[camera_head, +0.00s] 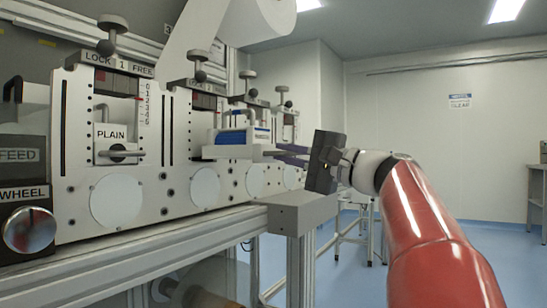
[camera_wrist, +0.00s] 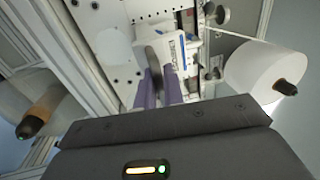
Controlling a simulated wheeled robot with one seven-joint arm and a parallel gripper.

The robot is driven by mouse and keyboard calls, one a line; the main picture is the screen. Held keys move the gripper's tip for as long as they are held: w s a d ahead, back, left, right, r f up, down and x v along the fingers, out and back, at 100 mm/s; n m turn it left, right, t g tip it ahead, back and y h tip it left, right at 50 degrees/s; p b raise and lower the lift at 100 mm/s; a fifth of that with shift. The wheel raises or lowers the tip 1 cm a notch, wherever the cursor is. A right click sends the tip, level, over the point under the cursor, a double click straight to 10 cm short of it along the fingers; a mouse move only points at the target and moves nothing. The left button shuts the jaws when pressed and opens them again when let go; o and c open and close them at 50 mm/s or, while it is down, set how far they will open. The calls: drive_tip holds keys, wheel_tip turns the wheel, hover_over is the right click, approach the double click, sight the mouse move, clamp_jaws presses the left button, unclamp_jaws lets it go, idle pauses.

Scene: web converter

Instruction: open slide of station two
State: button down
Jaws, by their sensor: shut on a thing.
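The slide of station two (camera_head: 232,152) stands out from the white machine front, with a blue and white block (camera_head: 237,137) on it. In the wrist view the block (camera_wrist: 183,50) shows beyond the fingers. My gripper (camera_head: 280,151) reaches in from the right, with its purple fingers at the slide's outer end. In the wrist view my gripper (camera_wrist: 158,82) has its fingers on either side of a dark grey handle (camera_wrist: 155,60) and is shut on it. The exact finger contact is small and partly hidden in the head view.
Station one, with its PLAIN slide (camera_head: 113,133) and LOCK/FREE plate (camera_head: 118,64), is at the left. Black-knobbed clamps (camera_head: 200,75) stand above the stations. A grey beam end (camera_head: 300,212) lies below my gripper. White rolls (camera_wrist: 268,72) are nearby. The floor at right is open.

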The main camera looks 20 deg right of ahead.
drive_tip(key=shift+s+d, duration=0.15)
drive_tip(key=c, duration=1.6)
unclamp_jaws()
drive_tip(key=shift+c, duration=0.2)
drive_tip(key=v, duration=0.7)
drive_tip(key=shift+s+d, duration=0.25)
drive_tip(key=shift+s, duration=0.05)
drive_tip(key=shift+f, duration=0.15)
